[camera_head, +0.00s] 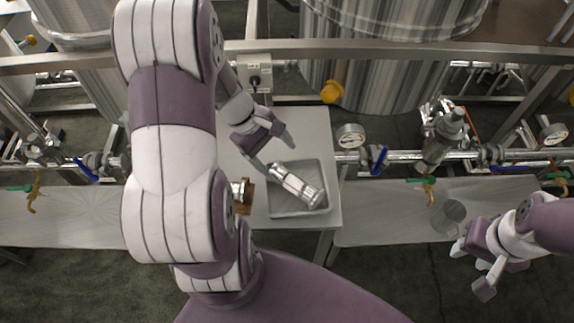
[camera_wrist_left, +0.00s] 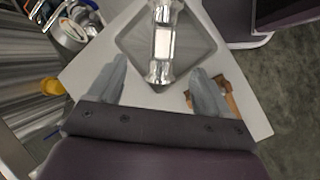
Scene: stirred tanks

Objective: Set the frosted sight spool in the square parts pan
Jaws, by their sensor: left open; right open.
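The frosted sight spool (camera_head: 297,185) has metal end flanges and a pale middle section. It lies inside the square parts pan (camera_head: 272,203), slanted in the head view with its lower right end close to the pan's wall. My left gripper (camera_head: 274,153) is open above the pan's upper left side, near the spool's upper end. My right gripper (camera_head: 474,270) is open and empty at the lower right.
The pan stands on a grey table (camera_head: 312,123). A brown block with a metal fitting (camera_head: 243,194) is left of the pan. A clear cup-like object (camera_head: 447,214) stands near my right gripper. Pipes with a pressure gauge (camera_head: 350,135) and blue-handled valves (camera_head: 379,158) run behind.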

